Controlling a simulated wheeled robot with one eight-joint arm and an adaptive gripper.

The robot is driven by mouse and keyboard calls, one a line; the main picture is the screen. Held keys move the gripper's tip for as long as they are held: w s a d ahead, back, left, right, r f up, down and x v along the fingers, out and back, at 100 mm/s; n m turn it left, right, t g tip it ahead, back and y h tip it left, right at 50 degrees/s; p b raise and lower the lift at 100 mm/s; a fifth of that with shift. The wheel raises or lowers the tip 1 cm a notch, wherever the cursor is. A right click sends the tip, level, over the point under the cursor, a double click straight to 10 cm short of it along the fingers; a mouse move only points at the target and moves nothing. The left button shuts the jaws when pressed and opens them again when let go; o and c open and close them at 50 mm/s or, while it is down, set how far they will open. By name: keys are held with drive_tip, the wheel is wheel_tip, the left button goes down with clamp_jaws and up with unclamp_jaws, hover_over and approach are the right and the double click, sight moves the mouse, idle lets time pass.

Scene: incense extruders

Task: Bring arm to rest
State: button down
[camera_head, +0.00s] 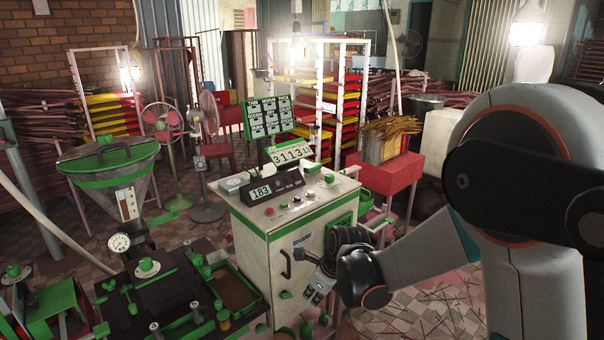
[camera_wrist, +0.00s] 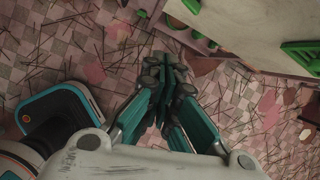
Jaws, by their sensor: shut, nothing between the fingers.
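My gripper (camera_wrist: 165,88) is shut and empty in the wrist view, its dark fingers with teal sides meeting above the tiled floor. In the head view my arm comes in from the right and bends down to the middle. The gripper (camera_head: 322,282) shows there small and partly hidden by my wrist, in front of the lower right side of the white and green control cabinet (camera_head: 259,262). I cannot tell from these views whether it touches the cabinet.
A green-rimmed hopper (camera_head: 110,160) and dark machine bed (camera_head: 160,295) stand at left. A red stool (camera_head: 385,175) holds incense bundles behind the cabinet. Two fans (camera_head: 162,122) and racks of trays (camera_head: 330,110) stand farther back. Sticks litter the floor (camera_head: 440,300).

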drive_tip(key=s+d+r+n+t+h, duration=0.1)
drive_tip(key=s+d+r+n, duration=0.35)
drive_tip(key=r+n, duration=0.2)
drive_tip(key=s+d+r+n+t, duration=0.1)
drive_tip(key=s+d+r+n, duration=0.35)
drive_tip(key=r, duration=0.35)
drive_tip(key=s+d+r+n+t+h, duration=0.1)
drive_tip(key=s+d+n, duration=0.3)
drive_tip(key=s+n, duration=0.3)
drive_tip(key=s+d+r+n+t+h, duration=0.1)
drive_tip(key=s+d+r+n, duration=0.1)
drive_tip(key=s+n, duration=0.4)
drive_tip(key=shift+s+d+r+n, duration=0.35)
drive_tip(key=shift+s+d, duration=0.5)
drive_tip(key=shift+s, duration=0.4)
